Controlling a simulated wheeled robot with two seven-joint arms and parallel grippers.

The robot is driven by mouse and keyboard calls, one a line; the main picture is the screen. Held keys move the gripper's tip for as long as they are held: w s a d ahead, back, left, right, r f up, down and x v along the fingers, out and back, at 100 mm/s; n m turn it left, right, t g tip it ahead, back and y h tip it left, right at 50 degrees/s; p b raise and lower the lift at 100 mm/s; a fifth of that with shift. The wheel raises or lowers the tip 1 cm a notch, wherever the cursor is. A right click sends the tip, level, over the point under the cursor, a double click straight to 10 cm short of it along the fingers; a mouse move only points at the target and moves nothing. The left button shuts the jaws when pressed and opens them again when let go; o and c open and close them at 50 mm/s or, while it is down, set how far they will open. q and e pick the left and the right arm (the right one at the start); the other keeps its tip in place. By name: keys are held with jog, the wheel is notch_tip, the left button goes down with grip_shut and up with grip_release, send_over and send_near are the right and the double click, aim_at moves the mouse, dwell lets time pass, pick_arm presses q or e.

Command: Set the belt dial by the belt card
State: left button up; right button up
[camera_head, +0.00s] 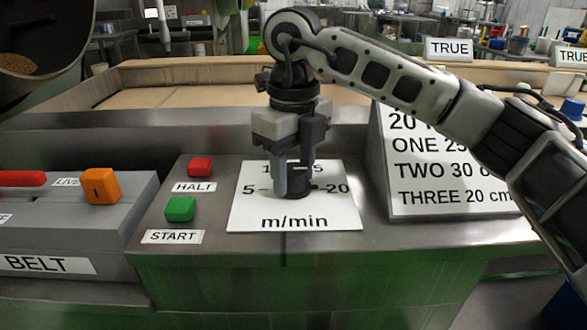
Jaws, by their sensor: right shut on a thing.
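The belt dial is a black knob (293,187) on a white scale plate (290,211) marked in m/min, with 5 at its left and 20 at its right. The top numbers are partly hidden by my right gripper (294,178). That gripper points down and is shut on the knob. The knob's pointer direction cannot be made out. The belt card (450,195) is a white sloped sign at the right, with lines reading ONE 25, TWO 30 and THREE 20 cm. My right arm covers part of it. My left gripper is not in view.
A red HALT button (200,167) and a green START button (180,209) sit left of the plate. A grey BELT box (70,220) with an orange switch (101,186) and a red handle stands at the far left. The panel's front strip is clear.

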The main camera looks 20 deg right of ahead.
aim_at(294, 169)
dwell(0.5)
jog(key=o, duration=1)
jog(key=shift+r, duration=0.1)
pick_arm(q)
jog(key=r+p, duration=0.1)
jog(key=p, duration=0.2)
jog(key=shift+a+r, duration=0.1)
pick_arm(e)
notch_tip(294, 169, up, 16)
jog(key=shift+f, duration=0.1)
